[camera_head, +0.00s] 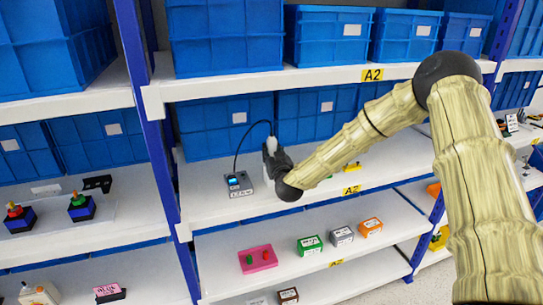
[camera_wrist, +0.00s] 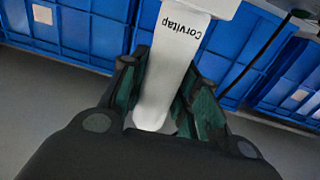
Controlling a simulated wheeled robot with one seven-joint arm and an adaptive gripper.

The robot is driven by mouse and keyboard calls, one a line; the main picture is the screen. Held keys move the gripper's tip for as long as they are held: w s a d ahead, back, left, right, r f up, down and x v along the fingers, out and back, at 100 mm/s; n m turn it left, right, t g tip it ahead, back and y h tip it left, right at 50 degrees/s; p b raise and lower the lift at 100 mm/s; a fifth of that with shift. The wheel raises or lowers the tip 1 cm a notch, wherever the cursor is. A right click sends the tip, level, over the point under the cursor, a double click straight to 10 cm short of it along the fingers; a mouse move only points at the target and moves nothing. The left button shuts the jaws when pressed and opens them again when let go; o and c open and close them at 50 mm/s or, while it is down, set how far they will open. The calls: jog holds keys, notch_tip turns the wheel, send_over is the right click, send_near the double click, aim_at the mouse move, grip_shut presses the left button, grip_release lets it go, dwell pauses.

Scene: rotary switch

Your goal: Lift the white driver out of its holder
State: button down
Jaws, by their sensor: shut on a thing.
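The white driver (camera_wrist: 172,65), lettered "Corvitap", lies between the two dark and green fingers of my gripper (camera_wrist: 165,103) in the wrist view. The fingers are shut on its body, and its rounded white end shows near the palm. In the head view, my gripper (camera_head: 271,158) is over the middle shelf, with a small white part of the driver (camera_head: 271,144) showing at it. A black cable arches from the driver to a grey box with a blue display (camera_head: 238,184). I cannot make out a holder; the gripper may hide it.
Blue bins (camera_head: 225,125) stand behind my gripper on the middle shelf (camera_head: 215,207), and more bins are on the shelf above. A blue upright (camera_head: 160,150) is to the left. Small coloured boxes (camera_head: 310,244) sit on the shelf below.

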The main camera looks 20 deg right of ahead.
jog(key=shift+r, duration=0.15)
jog(key=shift+r+b, duration=1.9)
jog(key=shift+r, duration=3)
jog(key=c, duration=1.6)
grip_release()
jog(key=shift+c, duration=0.2)
grip_shut()
